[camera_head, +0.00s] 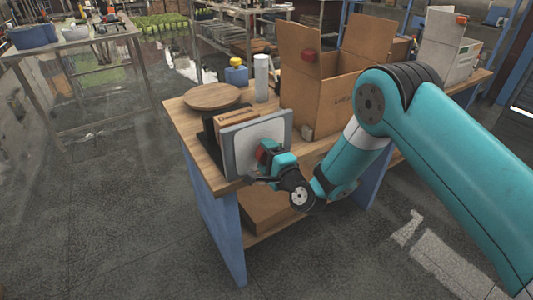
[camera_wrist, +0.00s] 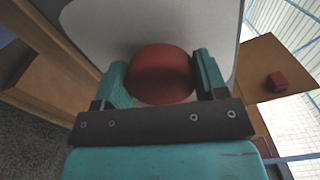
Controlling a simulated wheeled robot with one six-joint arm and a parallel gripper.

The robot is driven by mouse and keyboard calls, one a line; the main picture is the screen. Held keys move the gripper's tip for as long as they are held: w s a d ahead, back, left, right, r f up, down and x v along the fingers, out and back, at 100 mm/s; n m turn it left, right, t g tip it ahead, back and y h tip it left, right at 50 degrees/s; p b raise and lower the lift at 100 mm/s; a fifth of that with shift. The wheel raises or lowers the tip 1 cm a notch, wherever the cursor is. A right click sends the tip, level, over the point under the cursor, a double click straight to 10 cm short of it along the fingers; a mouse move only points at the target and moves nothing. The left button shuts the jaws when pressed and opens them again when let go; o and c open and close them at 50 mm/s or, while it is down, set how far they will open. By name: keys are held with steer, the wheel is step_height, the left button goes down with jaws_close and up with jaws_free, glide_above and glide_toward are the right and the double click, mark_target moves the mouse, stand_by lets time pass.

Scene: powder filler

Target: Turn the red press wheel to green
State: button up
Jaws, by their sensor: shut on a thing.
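The red press wheel (camera_wrist: 160,75) is a round red knob on a pale grey plate (camera_wrist: 120,22) in the wrist view. My gripper (camera_wrist: 162,80) has one teal finger on each side of the wheel and is shut on it. In the head view the red wheel (camera_head: 265,151) shows as a small patch in front of the grey panel (camera_head: 240,150), mostly hidden by my gripper (camera_head: 268,160). The panel stands upright at the table's near edge. No green shows on the wheel.
The wooden table (camera_head: 184,117) carries a round wooden disc (camera_head: 211,97), a blue bottle with a yellow cap (camera_head: 236,73), a white cylinder (camera_head: 261,78) and an open cardboard box (camera_head: 325,95). A small red block (camera_head: 309,55) shows at the box.

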stand_by(0.5)
steer(key=o, duration=0.9)
steer(key=shift+o, duration=0.2)
steer(key=b+v, duration=1.7)
steer(key=b, duration=0.7)
steer(key=shift+d, duration=0.2)
steer(key=shift+s, duration=0.15)
